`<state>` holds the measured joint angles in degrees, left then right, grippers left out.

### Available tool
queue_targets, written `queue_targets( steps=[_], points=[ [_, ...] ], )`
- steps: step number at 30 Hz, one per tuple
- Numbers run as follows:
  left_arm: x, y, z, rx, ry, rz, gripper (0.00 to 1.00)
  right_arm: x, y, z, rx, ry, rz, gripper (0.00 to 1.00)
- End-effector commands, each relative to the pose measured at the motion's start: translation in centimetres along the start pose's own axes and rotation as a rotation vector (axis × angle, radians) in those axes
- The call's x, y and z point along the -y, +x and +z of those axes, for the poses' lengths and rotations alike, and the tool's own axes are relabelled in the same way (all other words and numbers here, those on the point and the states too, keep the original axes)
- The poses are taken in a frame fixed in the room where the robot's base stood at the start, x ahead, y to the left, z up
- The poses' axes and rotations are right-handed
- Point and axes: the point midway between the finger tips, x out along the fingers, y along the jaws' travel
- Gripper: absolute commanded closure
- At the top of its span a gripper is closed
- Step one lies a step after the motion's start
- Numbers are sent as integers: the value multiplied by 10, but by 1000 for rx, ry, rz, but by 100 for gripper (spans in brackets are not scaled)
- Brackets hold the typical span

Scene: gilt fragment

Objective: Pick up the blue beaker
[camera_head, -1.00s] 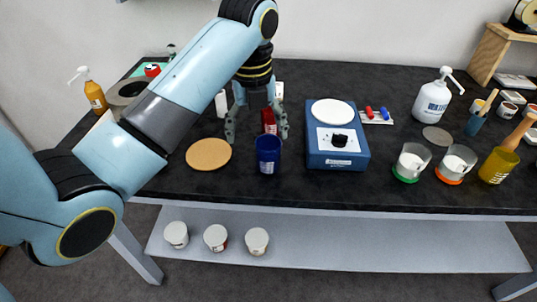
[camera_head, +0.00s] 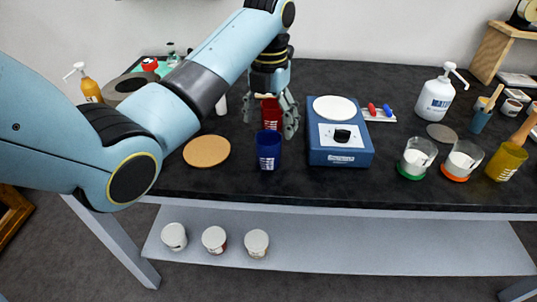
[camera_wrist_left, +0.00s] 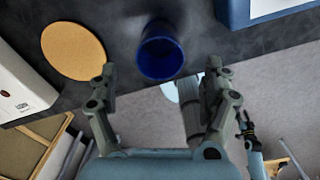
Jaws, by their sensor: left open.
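The blue beaker (camera_head: 268,157) stands upright on the black bench top; the wrist view shows its open rim and dark inside (camera_wrist_left: 160,52). My left gripper (camera_head: 272,122) is open, fingers pointing down, just behind and above the blue beaker in the head view. In the left wrist view the beaker lies ahead of the gap between my spread fingertips (camera_wrist_left: 161,76). A red beaker (camera_head: 270,112) shows between the fingers in the head view, partly hidden by them. A small dark end of what looks like my right arm (camera_wrist_left: 246,126) shows in the wrist view, its jaws unclear.
A cork disc (camera_head: 206,151) lies left of the blue beaker, and a blue hotplate (camera_head: 340,157) stands close on its right. Glass beakers with green and orange bases (camera_head: 415,160) stand farther right. The bench's front edge is close in front.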

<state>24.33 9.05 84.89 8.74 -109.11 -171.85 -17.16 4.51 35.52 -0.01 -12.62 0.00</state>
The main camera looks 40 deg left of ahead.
Motion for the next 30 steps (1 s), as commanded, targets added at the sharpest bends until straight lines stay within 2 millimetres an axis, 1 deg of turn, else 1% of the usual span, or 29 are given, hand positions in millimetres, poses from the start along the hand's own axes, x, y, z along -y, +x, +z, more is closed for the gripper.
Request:
queue_targets(
  steps=[1, 3, 6, 9, 14, 15, 30],
  points=[
    [0, 7, -2, -4, 0, 0, 18, 0, -4, 0, 0, 0, 0, 52],
    [0, 19, -3, -4, 0, -1, 18, 0, -5, 0, 0, 0, -1, 52],
    [0, 31, -2, -2, -1, -1, 18, 0, -5, 0, 0, 0, -1, 52],
    [0, 36, -2, -1, 0, 0, 18, 0, -4, 0, 0, 0, 0, 52],
    [0, 36, -2, 0, 0, 0, 18, 0, -4, 0, 0, 0, 0, 52],
    [0, 36, -2, 0, 0, 0, 19, 0, -4, 0, 0, 0, 0, 52],
    [0, 35, -2, 0, -1, 0, 85, 0, -4, 0, 0, 0, 0, 52]
  ],
)
